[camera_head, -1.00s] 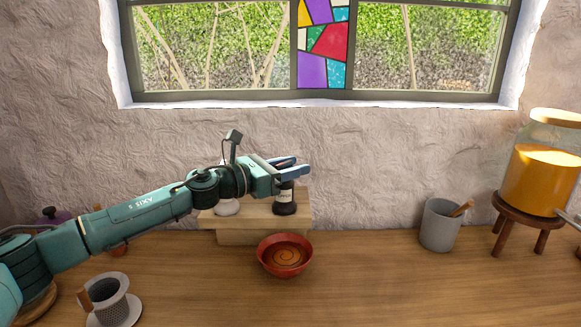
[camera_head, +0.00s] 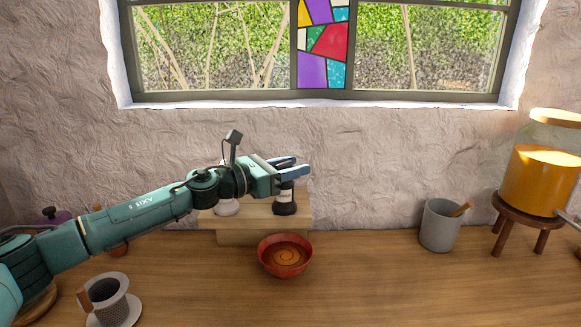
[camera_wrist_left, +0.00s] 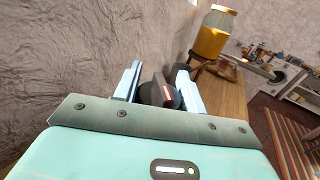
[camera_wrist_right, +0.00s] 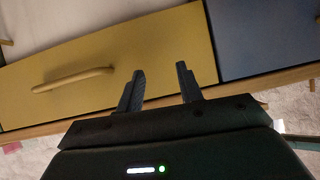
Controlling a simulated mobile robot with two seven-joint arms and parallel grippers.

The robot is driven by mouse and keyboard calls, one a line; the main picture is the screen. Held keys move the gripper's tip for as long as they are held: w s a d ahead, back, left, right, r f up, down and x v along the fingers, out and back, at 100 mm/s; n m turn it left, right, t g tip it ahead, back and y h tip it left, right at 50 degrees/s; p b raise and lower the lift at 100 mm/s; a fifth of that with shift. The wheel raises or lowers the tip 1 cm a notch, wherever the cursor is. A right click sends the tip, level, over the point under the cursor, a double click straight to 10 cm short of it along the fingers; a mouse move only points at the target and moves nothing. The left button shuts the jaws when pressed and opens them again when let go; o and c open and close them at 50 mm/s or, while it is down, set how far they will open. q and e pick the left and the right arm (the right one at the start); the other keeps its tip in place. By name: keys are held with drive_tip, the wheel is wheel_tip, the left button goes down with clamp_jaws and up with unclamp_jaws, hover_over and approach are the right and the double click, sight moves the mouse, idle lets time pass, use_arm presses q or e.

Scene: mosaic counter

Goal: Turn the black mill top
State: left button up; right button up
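The black mill (camera_head: 285,199) stands upright on a wooden riser, with a pale label on its body. Its top is hidden behind my left fingers in the head view. My left gripper (camera_head: 291,167) reaches in from the left at the height of the mill top. In the left wrist view, the dark mill top (camera_wrist_left: 150,94) lies between the two spread fingers of the left gripper (camera_wrist_left: 158,86); contact is not clear. My right gripper (camera_wrist_right: 159,88) is open and empty, with a yellow drawer front beyond it.
A white mill (camera_head: 227,207) stands on the wooden riser (camera_head: 250,238), partly behind my left arm. A red bowl (camera_head: 285,256) sits in front of it. A grey cup (camera_head: 440,226) and a stand with an orange jar (camera_head: 540,180) are at right. The counter's middle right is clear.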

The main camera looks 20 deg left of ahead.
sight(290, 161)
use_arm(q)
drive_tip(key=o, duration=0.4)
drive_tip(key=shift+o, duration=0.2)
drive_tip(key=shift+r, duration=0.1)
wheel_tip(290, 161, up, 10)
drive_tip(key=shift+f+p, duration=0.1)
drive_tip(key=shift+p, duration=1)
